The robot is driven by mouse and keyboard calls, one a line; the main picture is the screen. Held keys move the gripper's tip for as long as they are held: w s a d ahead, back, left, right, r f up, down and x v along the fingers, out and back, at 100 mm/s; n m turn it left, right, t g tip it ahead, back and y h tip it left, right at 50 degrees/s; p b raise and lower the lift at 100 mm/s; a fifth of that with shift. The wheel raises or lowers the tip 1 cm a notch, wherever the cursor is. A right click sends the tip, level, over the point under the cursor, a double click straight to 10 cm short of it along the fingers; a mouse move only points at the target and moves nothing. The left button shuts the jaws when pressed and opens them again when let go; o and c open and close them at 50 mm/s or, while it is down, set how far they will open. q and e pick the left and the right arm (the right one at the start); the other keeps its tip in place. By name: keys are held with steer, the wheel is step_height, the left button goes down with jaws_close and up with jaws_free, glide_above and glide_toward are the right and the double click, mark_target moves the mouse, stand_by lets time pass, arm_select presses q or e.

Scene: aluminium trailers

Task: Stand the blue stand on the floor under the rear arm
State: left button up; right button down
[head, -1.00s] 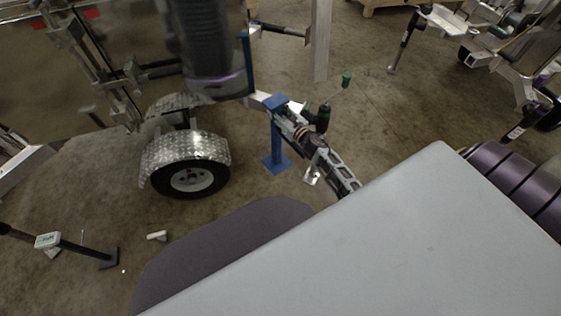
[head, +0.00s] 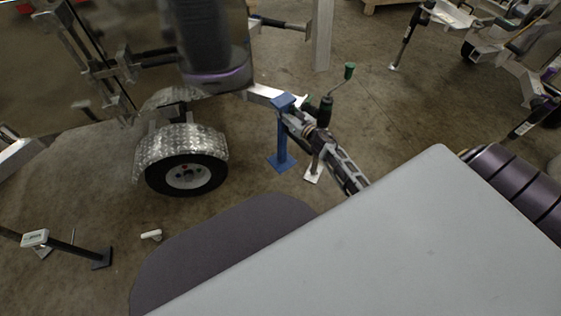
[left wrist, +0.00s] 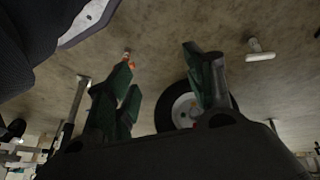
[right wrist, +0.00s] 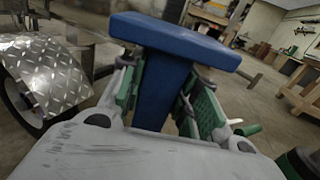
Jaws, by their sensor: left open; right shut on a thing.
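The blue stand (head: 283,136) is upright, with a flat top plate and a square base plate. My right gripper (head: 297,119) is shut on its post just below the top plate; the blue stand (right wrist: 165,85) fills the middle of the right wrist view. I cannot tell whether the base touches the floor. The silver rear arm (head: 264,93) reaches from the trailer towards the stand's top; the gap between them is unclear. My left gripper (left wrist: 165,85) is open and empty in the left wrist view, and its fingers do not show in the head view.
The trailer's wheel (head: 188,176) and tread-plate fender (head: 180,138) stand left of the stand. A crank with a green grip (head: 349,71) is just right of my right gripper. A small white piece (head: 151,235) lies on the floor. Floor in front of the stand is bare.

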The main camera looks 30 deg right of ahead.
steer(key=shift+w+d+f+b, duration=0.2)
steer(key=shift+d+f+b, duration=0.3)
steer(key=shift+f+b, duration=0.25)
steer(key=shift+w+d+f+b, duration=0.15)
steer(key=shift+d+f+b, duration=0.35)
steer(key=shift+f+b, duration=0.2)
arm_select(q)
step_height(320, 180, up, 6)
steer(key=w+d+t+h+b, duration=0.1)
steer(key=b, duration=0.3)
steer(key=shift+w+d+f, duration=0.2)
steer(key=shift+w+d, duration=0.05)
steer(key=shift+d, duration=0.15)
arm_select(e)
steer(key=d+f, duration=0.1)
steer(key=f, duration=0.2)
steer(key=d+f, duration=0.1)
steer(key=shift+w+d+f, duration=0.15)
steer(key=shift+d, duration=0.2)
arm_select(q)
steer(key=shift+r, duration=0.4)
steer(key=shift+w+d, duration=0.1)
arm_select(e)
steer(key=shift+f, duration=0.1)
